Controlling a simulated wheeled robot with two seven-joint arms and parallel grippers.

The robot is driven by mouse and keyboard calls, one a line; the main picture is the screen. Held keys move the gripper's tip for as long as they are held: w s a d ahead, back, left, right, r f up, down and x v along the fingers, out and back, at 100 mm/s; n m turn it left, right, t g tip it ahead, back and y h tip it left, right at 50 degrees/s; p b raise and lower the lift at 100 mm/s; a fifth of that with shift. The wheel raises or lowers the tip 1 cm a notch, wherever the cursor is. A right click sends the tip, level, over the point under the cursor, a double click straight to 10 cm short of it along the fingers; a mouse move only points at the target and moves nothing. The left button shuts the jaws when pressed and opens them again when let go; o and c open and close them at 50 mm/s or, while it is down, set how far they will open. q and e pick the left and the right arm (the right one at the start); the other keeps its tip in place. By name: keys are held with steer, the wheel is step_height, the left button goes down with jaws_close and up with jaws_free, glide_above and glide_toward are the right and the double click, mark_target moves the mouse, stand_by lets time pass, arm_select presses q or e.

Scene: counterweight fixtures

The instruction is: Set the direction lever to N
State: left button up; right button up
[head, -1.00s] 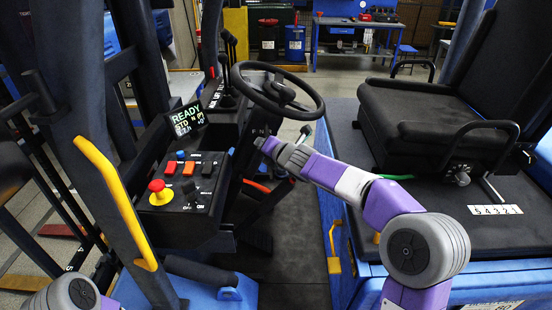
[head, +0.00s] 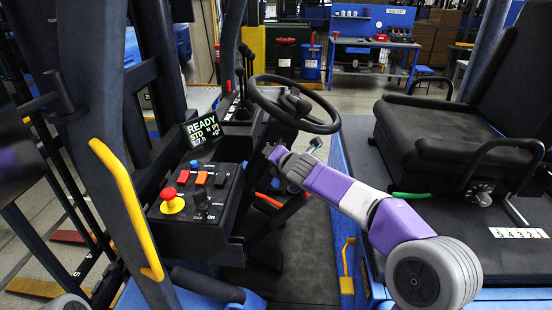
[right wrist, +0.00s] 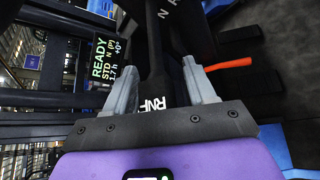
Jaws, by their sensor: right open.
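A black bar with white letters "RNF" (right wrist: 154,80), which looks like the direction lever, stands between my right gripper's fingers in the right wrist view. My right gripper (right wrist: 160,90) is open around it; I cannot tell whether either finger touches it. In the head view my right gripper (head: 276,156) is below the steering wheel, beside the column, and hides the lever there. My left gripper is out of view.
The steering wheel (head: 294,103) is just above my right gripper. An orange handle (right wrist: 228,64) lies right of the fingers in the right wrist view. The switch panel (head: 222,206) with a red knob (head: 169,200) is left of the column; the seat (head: 435,140) is at right.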

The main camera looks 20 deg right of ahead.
steer(key=v, duration=0.7)
steer(key=shift+s+p, duration=0.3)
steer(key=shift+r, duration=0.2)
